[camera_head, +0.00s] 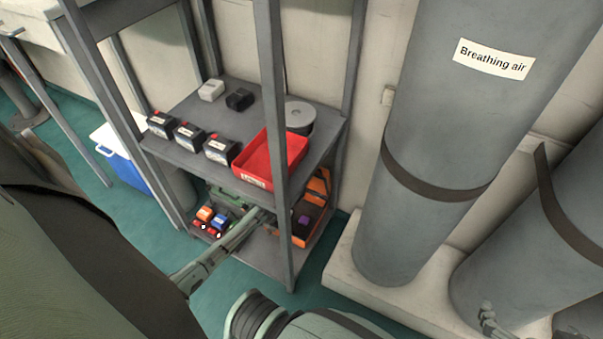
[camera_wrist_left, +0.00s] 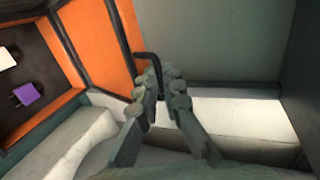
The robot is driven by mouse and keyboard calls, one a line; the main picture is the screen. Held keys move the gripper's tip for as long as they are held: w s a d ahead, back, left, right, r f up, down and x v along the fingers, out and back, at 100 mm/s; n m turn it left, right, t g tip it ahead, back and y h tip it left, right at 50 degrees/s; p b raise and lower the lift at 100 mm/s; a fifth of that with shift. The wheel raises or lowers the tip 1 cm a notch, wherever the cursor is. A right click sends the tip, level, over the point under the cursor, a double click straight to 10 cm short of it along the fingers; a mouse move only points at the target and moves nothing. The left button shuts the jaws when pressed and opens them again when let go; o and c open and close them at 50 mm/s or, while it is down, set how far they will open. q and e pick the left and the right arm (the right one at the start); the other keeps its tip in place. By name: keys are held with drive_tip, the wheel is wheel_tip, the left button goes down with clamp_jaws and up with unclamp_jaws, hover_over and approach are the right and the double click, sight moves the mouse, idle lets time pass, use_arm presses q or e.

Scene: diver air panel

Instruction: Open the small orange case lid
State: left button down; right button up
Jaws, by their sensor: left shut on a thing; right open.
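The small orange case (camera_head: 287,237) sits on the lower shelf at the right, partly hidden by a grey post. Its orange lid (camera_head: 318,188) stands raised at the back, and a purple item shows inside. In the left wrist view the orange lid (camera_wrist_left: 85,30) is beside the dark interior holding the purple item (camera_wrist_left: 40,94). My left gripper (camera_wrist_left: 163,88) is shut on a dark bent handle (camera_wrist_left: 149,60) at the lid's edge. In the head view its fingers are hidden near the post. My right gripper (camera_head: 490,320) is open at the bottom right, away from the case.
The upper shelf (camera_head: 190,150) holds a red tray (camera_head: 250,165), several dark boxes and a grey round roll (camera_head: 299,116). Colored small items (camera_head: 212,217) lie on the lower shelf left of the case. Large grey cylinders (camera_head: 430,130) stand at the right.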

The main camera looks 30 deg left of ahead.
use_arm(q)
drive_tip(key=shift+w+a+r, duration=0.1)
drive_tip(key=shift+w+r, duration=0.3)
drive_tip(key=shift+w, duration=0.35)
drive_tip(key=shift+w+a+r, duration=0.1)
drive_tip(key=shift+w+r, duration=0.3)
drive_tip(key=shift+w, duration=0.3)
drive_tip(key=c, duration=1.7)
unclamp_jaws()
drive_tip(key=shift+r, duration=0.1)
drive_tip(key=shift+c, duration=0.2)
drive_tip(key=shift+o, duration=0.2)
drive_tip(key=shift+s, duration=0.15)
drive_tip(key=shift+s+f, duration=0.1)
drive_tip(key=shift+f, duration=0.2)
